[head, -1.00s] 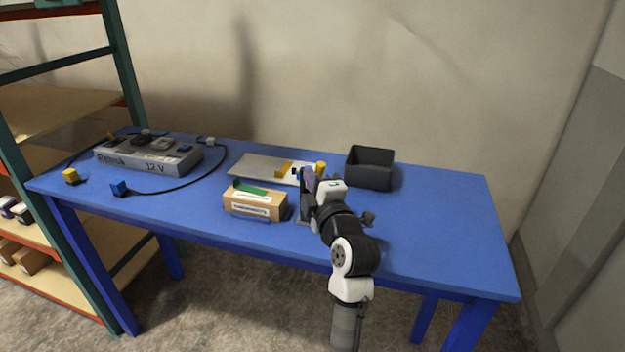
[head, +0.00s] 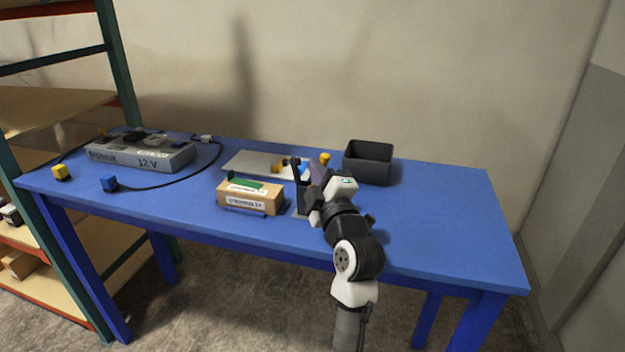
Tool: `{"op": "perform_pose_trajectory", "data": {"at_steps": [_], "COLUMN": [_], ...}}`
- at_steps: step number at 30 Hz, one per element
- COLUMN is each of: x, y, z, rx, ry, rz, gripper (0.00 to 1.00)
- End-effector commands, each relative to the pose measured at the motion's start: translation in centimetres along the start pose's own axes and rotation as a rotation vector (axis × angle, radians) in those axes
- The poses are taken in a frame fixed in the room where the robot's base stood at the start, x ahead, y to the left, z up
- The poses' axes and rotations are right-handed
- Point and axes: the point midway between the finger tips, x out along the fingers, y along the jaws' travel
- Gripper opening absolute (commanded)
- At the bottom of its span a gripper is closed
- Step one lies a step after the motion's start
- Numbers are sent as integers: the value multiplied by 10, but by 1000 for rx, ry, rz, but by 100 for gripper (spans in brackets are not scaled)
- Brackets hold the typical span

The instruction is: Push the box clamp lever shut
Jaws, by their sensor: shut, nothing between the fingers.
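The cardboard box (head: 238,201) stands near the front edge of the blue table, with white labels and a green piece on top. The lever stands roughly vertical. My gripper (head: 316,178) is shut and empty, immediately right of the lever. I cannot tell whether they touch. My gripper and wrist hide part of the clamp.
A light grey panel (head: 247,162) with yellow and blue parts lies behind the box. A black open bin (head: 369,168) stands at the back right. A grey 12 V unit (head: 140,157) with cables and yellow and blue plugs is at left. The table's right side is clear.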

Motion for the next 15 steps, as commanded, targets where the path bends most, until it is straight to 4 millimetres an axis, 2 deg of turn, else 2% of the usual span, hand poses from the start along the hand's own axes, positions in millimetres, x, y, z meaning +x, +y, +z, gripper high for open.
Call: {"op": "perform_pose_trajectory", "data": {"at_steps": [1,6,15], "x": [-4,-10,-20], "y": [-7,-8,-7], "z": [6,14,26], "rx": [26,143,139], "ry": [-2,-1,-2], "rz": [24,113,109], "gripper": [0,0,0]}}
